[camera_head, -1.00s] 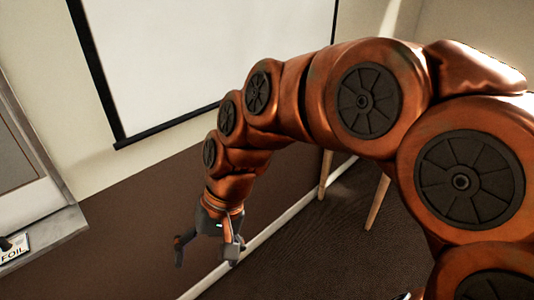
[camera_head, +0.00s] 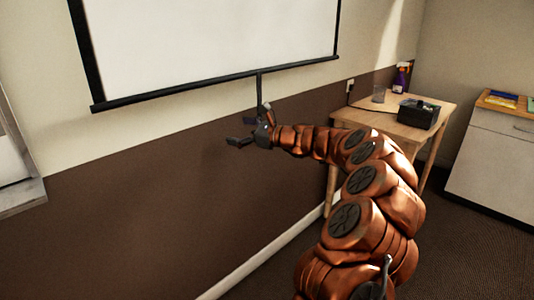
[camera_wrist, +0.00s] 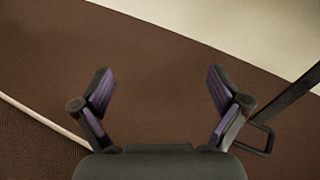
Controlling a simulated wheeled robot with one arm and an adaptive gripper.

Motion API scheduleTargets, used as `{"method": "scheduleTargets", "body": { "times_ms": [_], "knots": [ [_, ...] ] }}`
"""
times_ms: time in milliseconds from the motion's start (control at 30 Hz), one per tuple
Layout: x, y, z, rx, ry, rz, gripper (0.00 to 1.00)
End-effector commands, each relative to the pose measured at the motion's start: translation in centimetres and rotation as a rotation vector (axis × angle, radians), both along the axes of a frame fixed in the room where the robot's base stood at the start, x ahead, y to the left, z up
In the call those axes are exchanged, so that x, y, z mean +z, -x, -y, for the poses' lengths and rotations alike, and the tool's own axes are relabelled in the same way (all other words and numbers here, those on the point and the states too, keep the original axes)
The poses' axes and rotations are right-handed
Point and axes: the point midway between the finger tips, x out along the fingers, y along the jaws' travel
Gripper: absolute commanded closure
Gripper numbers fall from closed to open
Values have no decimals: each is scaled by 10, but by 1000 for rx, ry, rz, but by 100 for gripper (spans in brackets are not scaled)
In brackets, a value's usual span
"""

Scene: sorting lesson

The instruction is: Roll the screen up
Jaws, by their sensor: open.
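The white screen (camera_head: 200,42) hangs on the wall in a black frame, pulled down, with a black bottom bar (camera_head: 215,84). A dark pull strap (camera_head: 259,88) hangs from the middle of that bar. In the wrist view the pull strap (camera_wrist: 295,95) shows at the right, ending in a loop handle (camera_wrist: 262,138). My gripper (camera_head: 252,126) is just below the screen by the strap's lower end, which it partly hides in the head view. In the wrist view my gripper (camera_wrist: 161,95) is open and empty, with the loop outside the right finger.
A white cabinet (camera_head: 495,160) stands at the far right. The brown lower wall (camera_head: 130,220) left of my gripper is clear.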

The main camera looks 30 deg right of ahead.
Motion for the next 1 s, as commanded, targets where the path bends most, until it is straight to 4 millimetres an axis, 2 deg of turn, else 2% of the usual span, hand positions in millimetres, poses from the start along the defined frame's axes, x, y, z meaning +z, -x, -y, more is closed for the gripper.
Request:
{"method": "scheduleTargets", "body": {
  "times_ms": [33,100,200,333,433,567,1000],
  "knots": [
    [-32,-6,36,-72,-55,-16,2],
    [-52,-8,77,-156,-128,-29,2],
    [-76,-8,125,-253,-207,-42,2],
    [-91,-4,160,-322,-263,-48,2],
    [-95,-5,168,-341,-277,-51,2],
    [-96,-14,167,-344,-279,-53,2],
    [-95,-66,155,-344,-275,-51,2]
  ]
}}
